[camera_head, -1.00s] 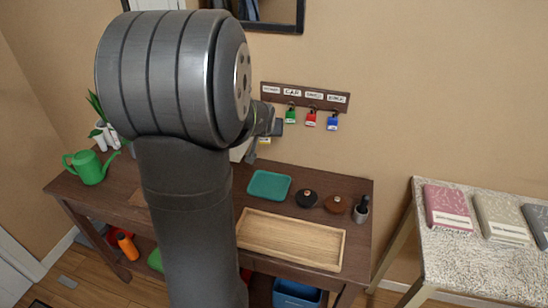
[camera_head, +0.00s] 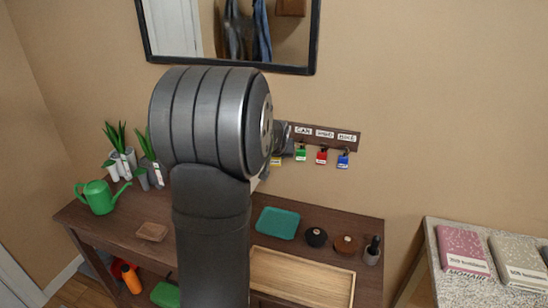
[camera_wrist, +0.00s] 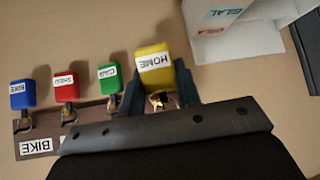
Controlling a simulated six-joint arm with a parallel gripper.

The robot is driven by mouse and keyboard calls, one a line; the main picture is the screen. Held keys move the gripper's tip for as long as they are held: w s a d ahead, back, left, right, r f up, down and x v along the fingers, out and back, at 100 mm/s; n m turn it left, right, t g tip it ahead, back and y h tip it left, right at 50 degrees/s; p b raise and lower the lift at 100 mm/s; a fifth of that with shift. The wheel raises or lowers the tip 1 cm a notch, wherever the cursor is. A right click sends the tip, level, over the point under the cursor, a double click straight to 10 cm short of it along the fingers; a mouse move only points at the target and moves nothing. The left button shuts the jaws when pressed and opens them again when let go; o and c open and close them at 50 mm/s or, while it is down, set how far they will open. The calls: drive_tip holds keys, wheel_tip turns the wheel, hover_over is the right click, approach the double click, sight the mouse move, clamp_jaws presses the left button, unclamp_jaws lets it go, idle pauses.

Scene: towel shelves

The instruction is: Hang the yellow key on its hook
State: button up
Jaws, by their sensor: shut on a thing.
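The yellow key tag (camera_wrist: 155,68), labelled HOME, is between the fingers of my gripper (camera_wrist: 157,88) in the wrist view, with its metal ring showing at the fingers. A bit of the yellow tag also shows beside my arm in the head view (camera_head: 275,161). The key board (camera_head: 357,139) is on the wall and appears upside down in the wrist view (camera_wrist: 38,135). Its HOME end is hidden behind my arm and gripper. I cannot tell whether the yellow key's ring is around its hook or only close to it.
Green (camera_head: 300,155), red (camera_head: 321,157) and blue (camera_head: 342,161) keys hang in a row beside my gripper. A white holder (camera_wrist: 255,38) stands on the other side in the wrist view. A mirror (camera_head: 312,40) hangs above. Below is a table with a wooden tray (camera_head: 351,290).

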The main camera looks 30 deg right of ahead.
drive_tip(key=shift+w+d+f, duration=0.25)
drive_tip(key=shift+w+d, duration=0.65)
drive_tip(key=shift+w+d+f, duration=0.2)
drive_tip(key=shift+w+d, duration=0.65)
drive_tip(key=shift+d, duration=0.05)
drive_tip(key=o, duration=1.1)
drive_tip(key=shift+c, duration=0.2)
drive_tip(key=v, duration=1.7)
drive_tip(key=shift+s+a, duration=0.15)
drive_tip(key=shift+s, duration=0.05)
